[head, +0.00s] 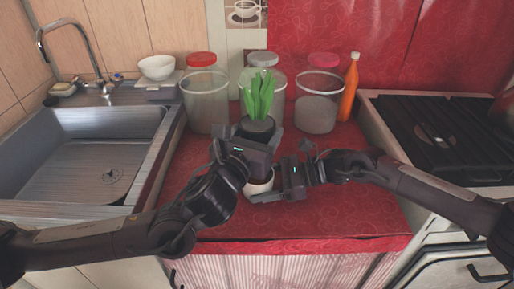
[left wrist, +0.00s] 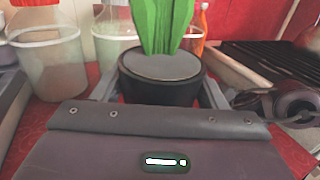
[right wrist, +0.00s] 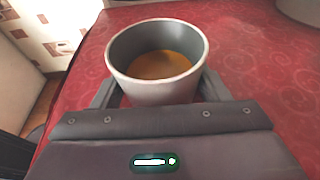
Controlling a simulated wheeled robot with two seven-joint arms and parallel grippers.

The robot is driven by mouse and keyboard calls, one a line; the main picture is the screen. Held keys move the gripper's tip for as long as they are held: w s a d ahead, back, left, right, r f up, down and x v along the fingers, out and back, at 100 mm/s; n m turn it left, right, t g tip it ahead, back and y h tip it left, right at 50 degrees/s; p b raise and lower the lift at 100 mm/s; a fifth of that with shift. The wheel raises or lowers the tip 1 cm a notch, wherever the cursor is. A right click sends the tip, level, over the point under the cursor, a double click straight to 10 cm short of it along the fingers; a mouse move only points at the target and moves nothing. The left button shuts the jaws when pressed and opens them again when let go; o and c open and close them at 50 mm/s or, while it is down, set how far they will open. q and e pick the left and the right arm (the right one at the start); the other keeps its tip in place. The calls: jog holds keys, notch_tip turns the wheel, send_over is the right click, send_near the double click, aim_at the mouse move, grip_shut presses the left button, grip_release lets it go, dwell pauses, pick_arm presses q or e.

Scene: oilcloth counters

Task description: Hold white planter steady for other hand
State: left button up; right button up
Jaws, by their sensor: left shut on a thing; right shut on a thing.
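The white planter (head: 260,185) stands on the red counter and is partly hidden behind my left gripper and arm in the head view. In the right wrist view the planter (right wrist: 155,92) is upright, with a grey inner wall and an orange-brown bottom; no plant is in it. My right gripper (head: 268,189) is shut on it, one finger on each side. My left gripper (head: 258,132) is shut on a dark pot (left wrist: 160,90) with a green leafy plant (left wrist: 160,28). It holds this pot upright, higher than the planter.
Several clear jars stand behind, including a red-lidded jar (head: 205,105) and a pink-lidded jar (head: 318,105). An orange bottle (head: 349,90) is beside them. A sink (head: 85,160) lies left and a stove (head: 445,130) right. The red counter (head: 350,215) is clear at front right.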

dwell(0.3)
jog(key=o, duration=0.9)
jog(key=shift+c, duration=0.2)
jog(key=shift+d, duration=0.15)
